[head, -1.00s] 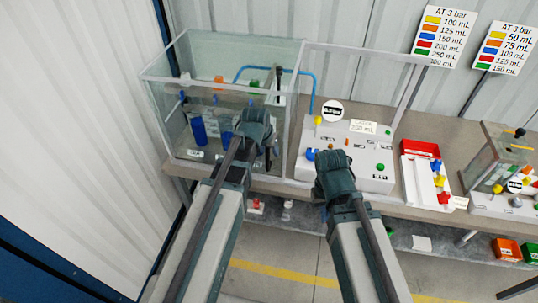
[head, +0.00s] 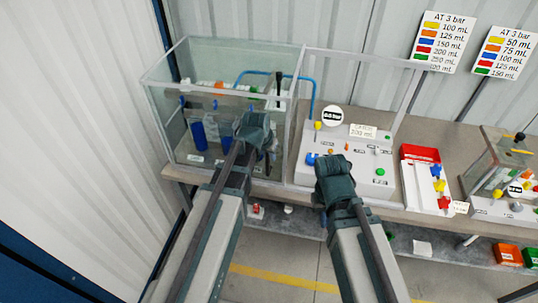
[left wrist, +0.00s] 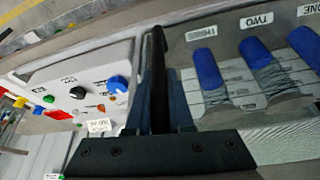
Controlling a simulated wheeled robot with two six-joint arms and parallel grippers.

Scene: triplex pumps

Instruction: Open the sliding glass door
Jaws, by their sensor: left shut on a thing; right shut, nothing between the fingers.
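The sliding glass door belongs to the clear glass cabinet (head: 180,95) at the left end of the bench. My left gripper (head: 253,130) is at the cabinet's front, toward its right side, and is shut on a dark upright bar, which looks like the door handle (left wrist: 158,70). In the left wrist view the bar runs up between the fingers. The gripper hides most of the handle in the head view. My right gripper (head: 335,172) is shut and empty, in front of the white control panel (head: 350,140), apart from the door.
Blue cylinders (head: 198,135) stand inside the cabinet, with a blue hose (head: 313,95) beside it. A grey frame (head: 410,85) extends right over the panel. A red-and-white tray (head: 419,152) and a smaller glass box (head: 495,155) are farther right.

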